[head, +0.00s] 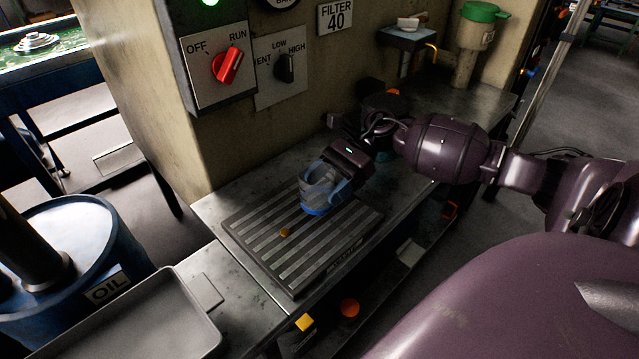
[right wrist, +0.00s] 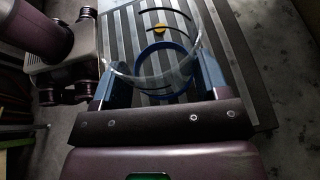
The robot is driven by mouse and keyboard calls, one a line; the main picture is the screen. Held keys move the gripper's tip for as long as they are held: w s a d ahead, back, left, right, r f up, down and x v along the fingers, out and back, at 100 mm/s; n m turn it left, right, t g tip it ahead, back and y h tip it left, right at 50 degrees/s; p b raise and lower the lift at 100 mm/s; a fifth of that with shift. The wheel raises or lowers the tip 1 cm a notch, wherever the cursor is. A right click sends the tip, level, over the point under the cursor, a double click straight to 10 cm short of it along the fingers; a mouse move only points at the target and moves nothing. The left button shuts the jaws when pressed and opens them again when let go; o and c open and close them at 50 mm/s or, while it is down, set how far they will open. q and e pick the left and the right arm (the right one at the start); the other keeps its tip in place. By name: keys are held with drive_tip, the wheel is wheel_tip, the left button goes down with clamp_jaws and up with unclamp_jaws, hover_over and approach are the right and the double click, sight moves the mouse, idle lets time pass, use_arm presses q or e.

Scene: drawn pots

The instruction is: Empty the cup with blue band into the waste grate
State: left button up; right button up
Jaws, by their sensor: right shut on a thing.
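The clear cup with a blue band (head: 317,187) is over the back part of the waste grate (head: 262,250), a grey slotted plate on the bench. My right gripper (head: 334,186) is shut on the cup from the right. In the right wrist view the cup (right wrist: 190,62) sits between the two blue fingers of the gripper (right wrist: 160,88). The cup looks close to upright, with its band low. I cannot tell whether its base touches the grate. A small orange piece (head: 285,232) shows on the grate, in front of the cup. My left gripper is not in view.
A wall panel with a red switch (head: 228,65) and a black knob (head: 285,68) rises behind the bench. A blue oil drum (head: 75,250) and a grey tray (head: 150,325) stand at the left. A green-lidded canister (head: 475,45) is at the back right.

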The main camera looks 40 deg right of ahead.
sight(329, 184)
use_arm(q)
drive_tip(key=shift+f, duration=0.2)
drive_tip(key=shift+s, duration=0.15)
use_arm(e)
drive_tip(key=shift+a+r, duration=0.1)
drive_tip(key=shift+r, duration=0.1)
drive_tip(key=shift+s+a+r+p, duration=0.25)
drive_tip(key=shift+s+r+p, duration=0.25)
drive_tip(key=shift+s+a+r+p, duration=0.25)
drive_tip(key=shift+s+r+p, duration=0.2)
drive_tip(key=shift+s+p, duration=0.05)
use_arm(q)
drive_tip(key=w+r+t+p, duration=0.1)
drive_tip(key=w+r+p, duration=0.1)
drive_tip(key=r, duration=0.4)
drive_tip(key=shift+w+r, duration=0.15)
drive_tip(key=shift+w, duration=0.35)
use_arm(e)
drive_tip(key=shift+s+a+r, duration=0.35)
drive_tip(key=shift+s+r, duration=0.1)
drive_tip(key=shift+s, duration=0.15)
drive_tip(key=shift+s+a+r, duration=0.3)
drive_tip(key=shift+s+r, duration=0.15)
drive_tip(key=shift+s, duration=0.15)
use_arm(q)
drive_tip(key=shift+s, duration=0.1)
use_arm(e)
drive_tip(key=shift+a, duration=0.15)
